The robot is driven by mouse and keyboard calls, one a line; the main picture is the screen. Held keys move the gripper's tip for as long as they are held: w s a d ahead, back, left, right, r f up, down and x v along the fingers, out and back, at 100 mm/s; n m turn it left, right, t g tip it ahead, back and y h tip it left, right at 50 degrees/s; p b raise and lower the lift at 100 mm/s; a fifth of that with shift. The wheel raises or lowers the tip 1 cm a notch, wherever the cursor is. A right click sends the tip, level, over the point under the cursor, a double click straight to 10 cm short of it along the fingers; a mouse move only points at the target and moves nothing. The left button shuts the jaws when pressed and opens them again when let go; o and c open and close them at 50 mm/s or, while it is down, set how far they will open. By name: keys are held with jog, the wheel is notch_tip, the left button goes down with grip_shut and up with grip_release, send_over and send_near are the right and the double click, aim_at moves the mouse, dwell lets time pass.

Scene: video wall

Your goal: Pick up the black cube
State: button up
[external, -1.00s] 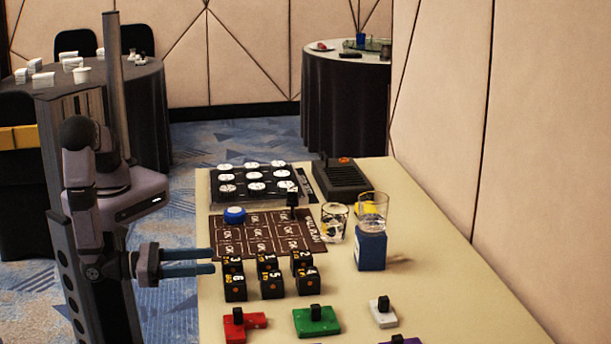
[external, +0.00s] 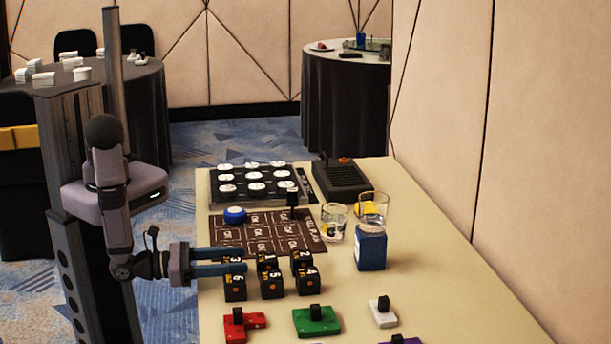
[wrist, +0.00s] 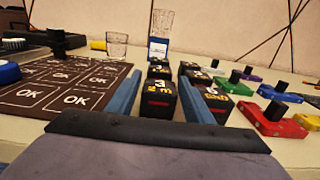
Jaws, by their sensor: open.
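Several small black cubes with white and orange numbers stand in two rows on the table. In the external view the near-left cube, marked 6 (external: 235,287), is in front of the fingers, and the cube marked 3 (external: 231,257) is partly hidden by them. My gripper (external: 245,260) is open, low and level, and points right at the left end of the rows. In the wrist view the cube marked 3 (wrist: 158,100) stands between my two blue fingers, with another cube (wrist: 160,72) behind it. The second row, including a near cube (wrist: 217,102), lies outside the right finger. Contact cannot be told.
A brown OK mat (external: 262,236) lies behind the cubes, with a blue puck (external: 235,214). Glasses (external: 333,222) and a blue box (external: 371,250) stand beyond. Red (external: 243,325), green (external: 316,321) and white (external: 383,313) knobbed pieces lie in front. The right tabletop is clear.

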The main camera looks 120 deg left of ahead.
aim_at(232, 259)
jog(key=c, duration=0.8)
jog(key=shift+c, duration=0.2)
jog(key=shift+r, duration=0.15)
jog(key=shift+r, duration=4.85)
